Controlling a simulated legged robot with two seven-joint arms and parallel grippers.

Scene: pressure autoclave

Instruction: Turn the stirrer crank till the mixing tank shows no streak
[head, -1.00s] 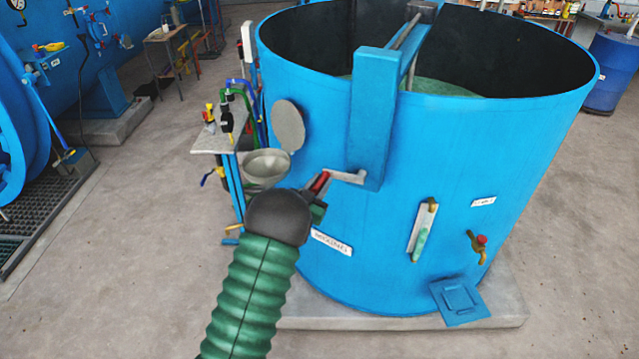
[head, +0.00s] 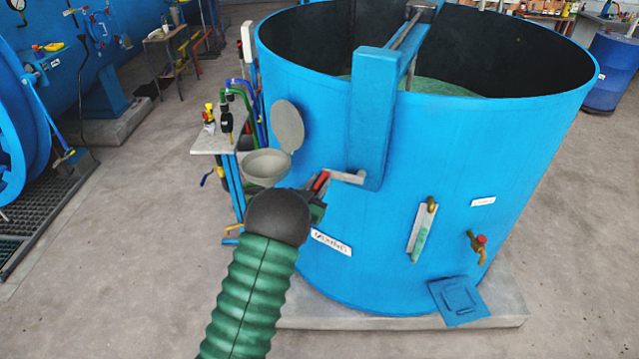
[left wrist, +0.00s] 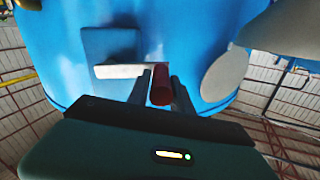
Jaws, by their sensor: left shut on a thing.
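The blue mixing tank (head: 300,110) fills the middle of the head view, open at the top, with green liquid (head: 440,87) inside. A blue stirrer housing (head: 370,120) stands on its near wall. The crank arm (head: 347,177) sticks out to the left from its foot and ends in a red handle (head: 320,182). My left gripper (head: 318,190) is shut on the red handle. In the left wrist view the handle (left wrist: 160,88) lies between the two dark fingers (left wrist: 160,85), with the pale crank arm (left wrist: 120,71) beside it. I cannot make out streaks in the liquid. My right gripper is out of view.
A round grey plate (head: 287,126) and a bowl (head: 266,165) sit at the tank's left, near a small side table (head: 215,140). A sight gauge (head: 422,230) and a red-handled tap (head: 480,243) are on the tank's front.

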